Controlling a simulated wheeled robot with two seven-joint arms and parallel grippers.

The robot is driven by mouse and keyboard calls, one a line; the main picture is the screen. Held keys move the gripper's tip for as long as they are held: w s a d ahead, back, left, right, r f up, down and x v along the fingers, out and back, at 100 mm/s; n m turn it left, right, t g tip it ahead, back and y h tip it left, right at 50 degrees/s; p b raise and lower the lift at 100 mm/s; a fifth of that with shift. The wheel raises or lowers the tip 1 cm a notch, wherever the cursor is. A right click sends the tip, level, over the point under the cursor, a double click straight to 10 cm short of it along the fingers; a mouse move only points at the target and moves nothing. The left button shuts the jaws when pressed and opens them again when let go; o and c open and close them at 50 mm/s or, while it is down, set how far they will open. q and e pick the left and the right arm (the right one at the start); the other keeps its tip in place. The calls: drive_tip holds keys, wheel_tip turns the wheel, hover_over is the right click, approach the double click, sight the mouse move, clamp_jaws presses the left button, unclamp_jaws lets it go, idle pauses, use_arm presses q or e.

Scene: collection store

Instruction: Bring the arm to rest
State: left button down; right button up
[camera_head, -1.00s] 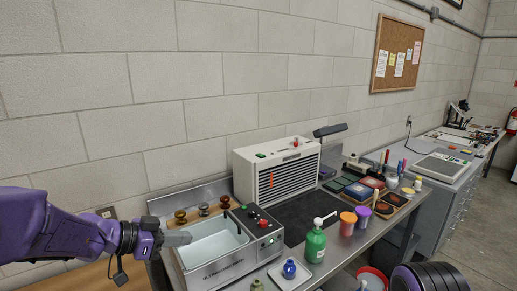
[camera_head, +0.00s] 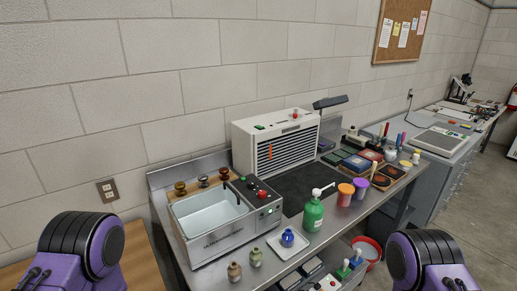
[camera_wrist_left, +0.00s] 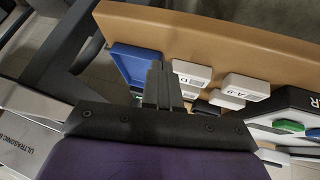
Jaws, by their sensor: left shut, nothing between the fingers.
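My left gripper (camera_wrist_left: 160,85) is shut and empty in the left wrist view, its two dark fingers together. Below it are a wooden table edge (camera_wrist_left: 200,33), a blue bin (camera_wrist_left: 131,66) and several white labelled boxes (camera_wrist_left: 192,73). I cannot tell how far below the fingers they are. In the head view only purple and black links of my left arm show at the lower left, and its gripper is out of frame. Part of my right arm shows at the lower right; its gripper is hidden from both views.
The metal bench holds an ultrasonic bath (camera_head: 215,240), a white vented unit (camera_head: 275,145), a green pump bottle (camera_head: 313,214) and orange (camera_head: 345,194) and purple (camera_head: 360,188) cups. Small jars (camera_head: 235,272) stand near its front edge. A wooden surface (camera_head: 140,258) lies left of it.

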use_arm(q)
drive_tip(key=s+a+f+n+g+y, duration=0.1)
drive_tip(key=s+g, duration=0.1)
drive_tip(key=s, duration=0.4)
drive_tip(key=s+a+f+g+y, duration=0.2)
drive_tip(key=s, duration=0.5)
wheel_tip(320, 180, down, 11)
drive_tip(key=w+b, duration=0.1)
drive_tip(key=b, duration=1)
drive_tip(key=shift+w+t+b, duration=0.2)
drive_tip(key=shift+t+b, duration=0.1)
drive_tip(key=shift+b, duration=0.1)
